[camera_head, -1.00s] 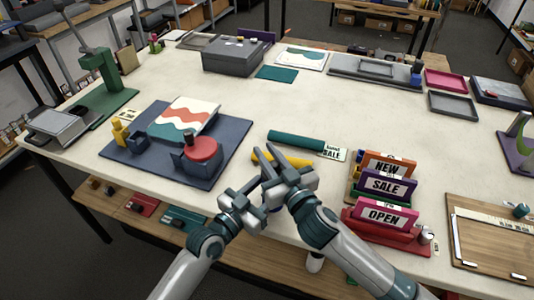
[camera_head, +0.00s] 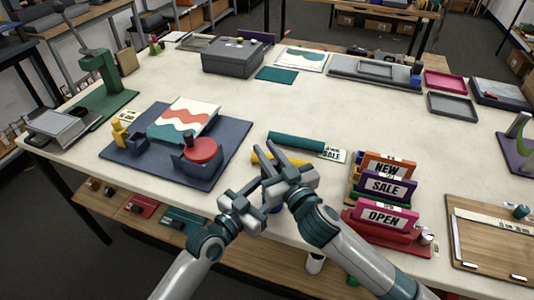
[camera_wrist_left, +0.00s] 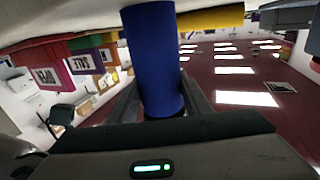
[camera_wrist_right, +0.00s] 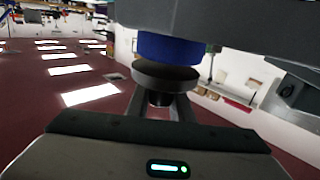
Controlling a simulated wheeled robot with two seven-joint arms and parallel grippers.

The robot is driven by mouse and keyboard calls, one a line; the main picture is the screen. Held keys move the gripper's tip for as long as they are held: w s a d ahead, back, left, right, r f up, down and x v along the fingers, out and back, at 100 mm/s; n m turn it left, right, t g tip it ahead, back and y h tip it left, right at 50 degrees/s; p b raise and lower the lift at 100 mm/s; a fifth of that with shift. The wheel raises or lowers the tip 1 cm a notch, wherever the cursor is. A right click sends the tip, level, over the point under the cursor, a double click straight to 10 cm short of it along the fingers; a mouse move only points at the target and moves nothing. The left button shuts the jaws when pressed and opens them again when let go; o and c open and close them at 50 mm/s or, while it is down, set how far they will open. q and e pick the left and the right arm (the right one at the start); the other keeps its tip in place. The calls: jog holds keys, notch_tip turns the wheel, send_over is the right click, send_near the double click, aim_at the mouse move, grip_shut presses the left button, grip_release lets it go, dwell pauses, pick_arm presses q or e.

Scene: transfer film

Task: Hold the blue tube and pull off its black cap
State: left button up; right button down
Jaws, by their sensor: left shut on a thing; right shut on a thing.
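The blue tube (camera_wrist_left: 152,60) stands between the fingers of my left gripper (camera_head: 258,184), which is shut on it in the left wrist view. The tube's blue end also shows in the right wrist view (camera_wrist_right: 168,48), below a grey gripper part. The black cap (camera_wrist_right: 165,76), a dark disc with a narrower stem, sits between the fingers of my right gripper (camera_head: 262,150), which is shut on it. A dark band lies between the blue end and the disc; I cannot tell whether they touch. In the head view both grippers meet near the table's front edge and mostly hide the tube.
A teal roll (camera_head: 296,142) and a yellow roll (camera_head: 284,158) lie just behind the grippers. A rack of signs (camera_head: 388,188) stands close on the right. A blue mat (camera_head: 216,165) with a red round pad (camera_head: 201,150) is on the left. The table's middle is clear.

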jog(key=shift+r, duration=0.55)
notch_tip(320, 180, up, 4)
dwell(0.7)
pick_arm(q)
jog(key=o, duration=1.6)
jog(key=shift+s, duration=0.1)
